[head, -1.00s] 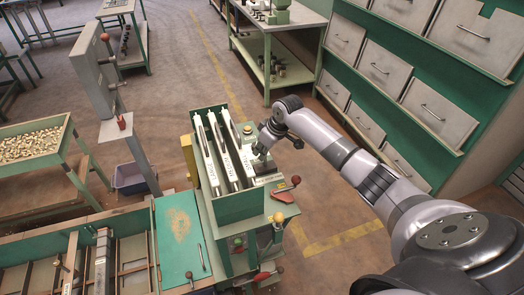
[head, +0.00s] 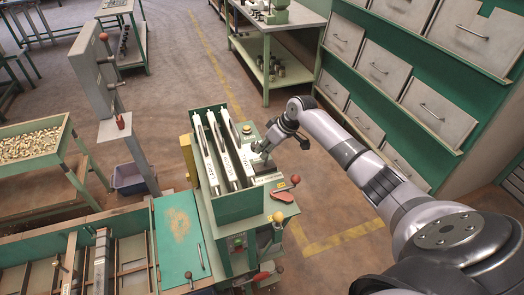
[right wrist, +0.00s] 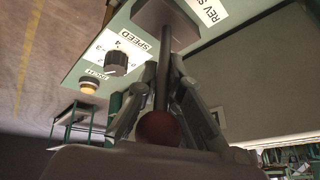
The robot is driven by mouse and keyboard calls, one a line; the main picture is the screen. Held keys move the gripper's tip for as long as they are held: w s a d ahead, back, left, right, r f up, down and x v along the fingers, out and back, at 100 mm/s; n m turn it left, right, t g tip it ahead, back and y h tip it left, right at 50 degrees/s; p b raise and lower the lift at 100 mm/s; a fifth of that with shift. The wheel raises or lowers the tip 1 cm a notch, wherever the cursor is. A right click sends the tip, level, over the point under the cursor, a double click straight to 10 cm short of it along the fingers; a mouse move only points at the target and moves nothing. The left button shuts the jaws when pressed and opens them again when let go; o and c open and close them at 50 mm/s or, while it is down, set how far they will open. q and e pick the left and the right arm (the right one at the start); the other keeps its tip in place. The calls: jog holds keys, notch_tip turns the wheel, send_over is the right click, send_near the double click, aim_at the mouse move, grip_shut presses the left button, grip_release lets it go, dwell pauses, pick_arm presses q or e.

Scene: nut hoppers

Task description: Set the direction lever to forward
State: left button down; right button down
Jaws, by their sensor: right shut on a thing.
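In the right wrist view a lever has a dark red ball knob (right wrist: 158,130), a dark rod (right wrist: 163,78) and a block base (right wrist: 165,22). A white label (right wrist: 208,10) beside the base reads "REV S" and is cut off by the frame edge. My right gripper (right wrist: 160,95) is shut on the lever's rod, one finger on each side. In the head view my right gripper (head: 262,155) is at the right side of the green machine's top and hides most of this lever. My left gripper is not in view.
A black SPEED knob (right wrist: 117,62) and an orange button (right wrist: 88,86) are close by on the panel. The hopper (head: 238,207) holds labelled white plates. Red-knobbed (head: 295,179) and yellow-knobbed (head: 278,217) levers stand in front. Open floor (head: 350,205) lies to the right.

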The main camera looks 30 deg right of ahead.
jog(key=shift+d+f+t+y+b, duration=0.3)
jog(key=shift+d+y+b, duration=0.3)
jog(key=shift+d+b, duration=0.15)
jog(key=y+b, duration=0.1)
jog(key=d+y+b, duration=0.1)
jog(key=b, duration=0.1)
jog(key=shift+s+d+f+m+t, duration=0.15)
jog(key=shift+s+m+t, duration=0.1)
jog(key=shift+m+t, duration=0.15)
jog(key=shift+d+y+b, duration=0.25)
jog(key=shift+y+b, duration=0.25)
jog(key=shift+b, duration=0.2)
jog(key=c, duration=1.8)
grip_release()
jog(key=shift+s, duration=0.1)
jog(key=shift+o, duration=0.5)
jog(key=shift+a, duration=0.1)
